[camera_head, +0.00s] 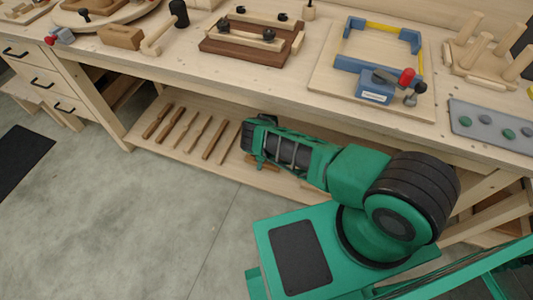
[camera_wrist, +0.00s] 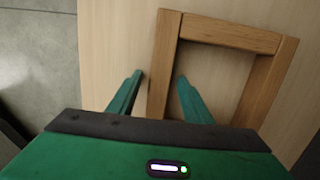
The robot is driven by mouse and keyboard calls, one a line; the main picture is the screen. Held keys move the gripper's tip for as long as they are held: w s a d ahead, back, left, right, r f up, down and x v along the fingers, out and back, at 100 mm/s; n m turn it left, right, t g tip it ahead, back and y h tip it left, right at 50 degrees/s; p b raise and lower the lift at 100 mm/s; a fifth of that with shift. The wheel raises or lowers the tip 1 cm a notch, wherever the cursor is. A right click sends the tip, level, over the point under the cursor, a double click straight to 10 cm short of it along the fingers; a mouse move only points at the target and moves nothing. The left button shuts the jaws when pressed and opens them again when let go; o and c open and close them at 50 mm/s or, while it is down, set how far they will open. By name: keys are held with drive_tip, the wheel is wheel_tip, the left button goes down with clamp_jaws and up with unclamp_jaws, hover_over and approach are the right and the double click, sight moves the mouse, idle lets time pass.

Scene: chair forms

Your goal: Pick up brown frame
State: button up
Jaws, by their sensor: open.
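The brown frame (camera_wrist: 230,33) is a rectangular wooden frame lying flat on a pale wood board in the wrist view. Its top bar, left bar and right bar show, while its lower part is hidden behind my gripper body. My gripper (camera_wrist: 159,76) is open and empty. One green finger is left of the frame's left bar, and the other is over the frame's opening, so that bar runs between them. I cannot tell whether the fingers touch it. In the head view my arm reaches the low shelf and mostly hides the frame.
The low shelf (camera_head: 177,110) holds several brown wooden strips (camera_head: 185,129) left of my arm. The workbench top (camera_head: 150,66) overhangs it, carrying a blue clamp frame (camera_head: 358,63), a dark wooden tray (camera_head: 245,47) and a mallet (camera_head: 179,13). Grey floor (camera_head: 130,220) is open at the front left.

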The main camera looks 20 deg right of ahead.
clamp_jaws()
drive_tip(key=shift+r, duration=0.15)
drive_tip(key=shift+r, duration=0.3)
drive_tip(key=r, duration=0.2)
drive_tip(key=a+r, duration=0.1)
drive_tip(key=r, duration=0.1)
drive_tip(key=shift+a, duration=0.15)
drive_tip(key=s+a+r, duration=0.2)
drive_tip(key=a+r, duration=0.4)
drive_tip(key=a, duration=0.4)
